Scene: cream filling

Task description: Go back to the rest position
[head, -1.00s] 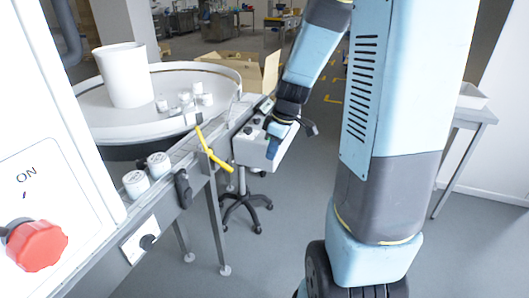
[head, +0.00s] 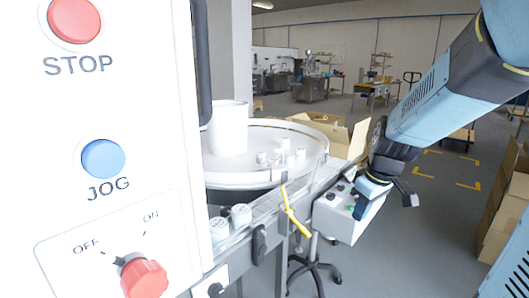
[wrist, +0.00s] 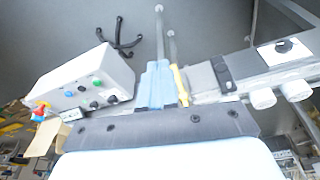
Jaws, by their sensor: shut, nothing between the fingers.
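My gripper (head: 366,206) hangs beside the white control box (head: 338,214) in the head view, fingers pointing down. In the wrist view its light blue fingers (wrist: 157,78) are together with nothing between them. The control box also shows at left in the wrist view (wrist: 88,84), with green, blue and black buttons and a red knob on a yellow base. I cannot tell from these views whether the fingers touch the box. My blue and dark arm reaches in from the upper right in the head view.
A white panel with a red STOP button (head: 75,18), blue JOG button (head: 103,158) and red OFF/ON knob (head: 143,277) fills the left. A round table (head: 225,181) carries a white bin (head: 228,128) and small jars. A conveyor with a yellow lever (head: 290,210) runs alongside. Cardboard boxes (head: 505,200) stand right.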

